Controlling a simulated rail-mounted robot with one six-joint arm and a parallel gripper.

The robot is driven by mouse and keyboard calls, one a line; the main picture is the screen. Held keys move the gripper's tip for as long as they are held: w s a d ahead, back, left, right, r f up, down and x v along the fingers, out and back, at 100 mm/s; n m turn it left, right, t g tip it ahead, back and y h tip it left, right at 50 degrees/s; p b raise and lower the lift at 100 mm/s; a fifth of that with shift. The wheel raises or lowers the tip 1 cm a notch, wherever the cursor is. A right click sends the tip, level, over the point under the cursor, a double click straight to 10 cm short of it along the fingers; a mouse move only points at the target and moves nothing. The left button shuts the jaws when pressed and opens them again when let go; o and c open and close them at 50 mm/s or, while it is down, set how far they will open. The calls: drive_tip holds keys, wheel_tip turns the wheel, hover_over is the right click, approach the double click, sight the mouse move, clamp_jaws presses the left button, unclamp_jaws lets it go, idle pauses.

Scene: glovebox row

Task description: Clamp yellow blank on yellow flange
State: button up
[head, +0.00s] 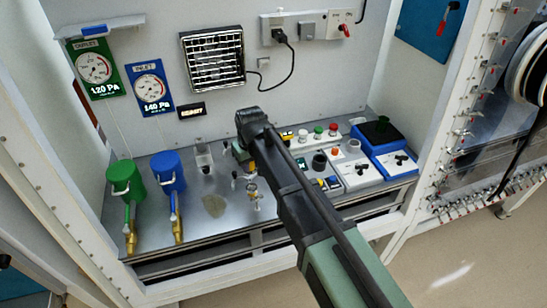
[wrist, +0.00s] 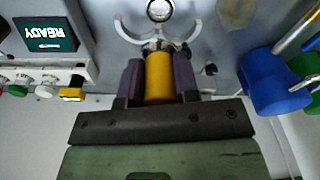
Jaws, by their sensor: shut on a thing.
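In the wrist view my gripper (wrist: 158,85) has its two dark purple fingers shut on a yellow cylindrical grip (wrist: 159,78). A silver open clamp (wrist: 187,38) with two curved jaws sits at the far end of this grip. In the head view a small fitting with yellow (head: 252,189) stands on the bench; my arm largely hides my gripper and the clamp.
A blue canister (head: 168,172) and a green canister (head: 124,181) stand at the bench's left. They also crowd the wrist view's right side. Button boxes and white devices (head: 353,172) fill the right. Bare metal bench (head: 190,225) lies at the front left.

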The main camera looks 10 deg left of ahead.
drive_tip(key=shift+s+a, duration=0.1)
drive_tip(key=shift+a, duration=0.05)
drive_tip(key=shift+s, duration=0.1)
drive_tip(key=b, duration=0.6)
hover_over(251, 188)
wheel_tip(251, 188, down, 6)
drive_tip(key=shift+s+r, duration=0.1)
idle(1.1)
drive_tip(key=shift+f+b, duration=0.3)
drive_tip(key=shift+f, duration=0.1)
drive_tip(key=shift+f+b, duration=0.75)
drive_tip(key=o, duration=1)
drive_tip(key=shift+o, duration=0.2)
